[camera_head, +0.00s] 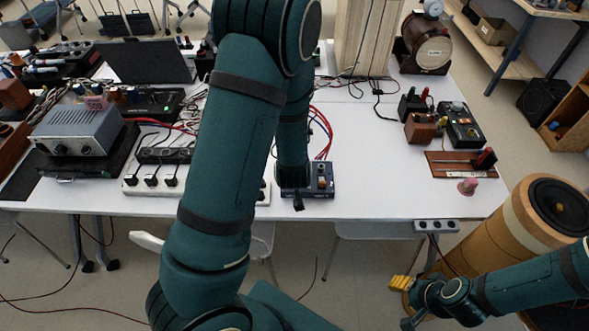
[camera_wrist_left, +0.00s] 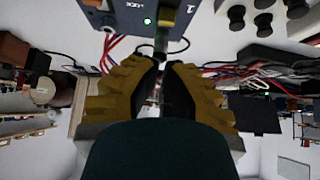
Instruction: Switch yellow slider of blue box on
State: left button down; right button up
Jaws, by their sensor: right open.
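The blue box (camera_head: 321,180) sits near the front edge of the white table, just right of my left arm's end. It also fills the top middle of the left wrist view (camera_wrist_left: 118,14), with a lit green lamp. The yellow slider (camera_wrist_left: 167,17) shows on the box's face, right of the lamp. My left gripper (camera_wrist_left: 162,66) has its yellow fingers pointing at the slider, with a narrow gap between the tips. Whether they touch it is unclear. In the head view my left arm hides most of that gripper. My right gripper (camera_head: 401,285) is open and empty, below the table's front edge.
A power strip (camera_head: 150,182) and a grey amplifier (camera_head: 77,130) stand left of my left arm. Red cables (camera_head: 325,130) run behind the blue box. A brown board (camera_head: 450,163) lies at the right. The table is clear between box and board.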

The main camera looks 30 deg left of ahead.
pick_arm(q)
jog(key=b+x, duration=0.2)
jog(key=x, duration=0.7)
jog(key=shift+w+a+f, duration=0.1)
jog(key=shift+f, duration=0.15)
pick_arm(e)
jog(key=shift+s+a+f, duration=0.1)
jog(key=shift+s+f, duration=0.1)
jog(key=shift+f, duration=0.3)
jog(key=shift+s+f, duration=0.15)
jog(key=shift+f, duration=0.35)
pick_arm(q)
jog(key=shift+s+d, duration=0.6)
jog(key=shift+s, duration=0.35)
jog(key=shift+s+d, duration=0.15)
jog(key=shift+s, duration=0.05)
pick_arm(e)
jog(key=shift+s+d+f, duration=0.15)
jog(key=shift+s+d, duration=0.15)
jog(key=shift+s, duration=0.25)
